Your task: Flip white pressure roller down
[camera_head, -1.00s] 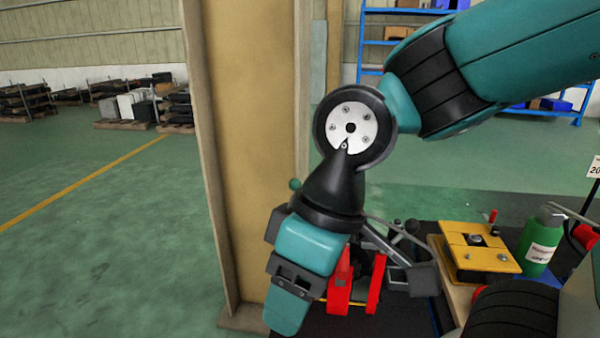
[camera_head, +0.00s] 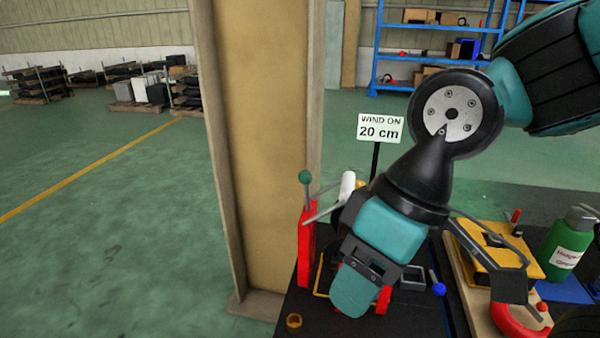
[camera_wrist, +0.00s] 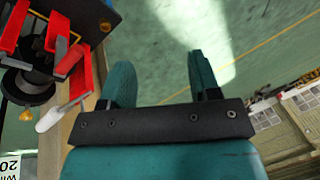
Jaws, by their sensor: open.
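The white pressure roller (camera_head: 347,186) shows as a short white cylinder, pointing up, behind and left of my wrist in the head view. Its lower end is hidden by the arm. In the wrist view a white rounded piece (camera_wrist: 55,117), apparently the roller, lies at left next to red parts. A red stand (camera_head: 306,255) rises left of my gripper, with a green ball knob (camera_head: 305,177) on a lever above it. My gripper (camera_wrist: 160,82) is open and empty, with floor between its fingers. In the head view it (camera_head: 352,290) hangs in front of the stand, hiding its middle.
A sign reading "WIND ON 20 cm" (camera_head: 380,129) stands behind the arm. A yellow block (camera_head: 500,250) and a green bottle (camera_head: 566,243) are at right. A tan pillar (camera_head: 265,150) stands close at left. A blue ball knob (camera_head: 438,289) sits right of the gripper.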

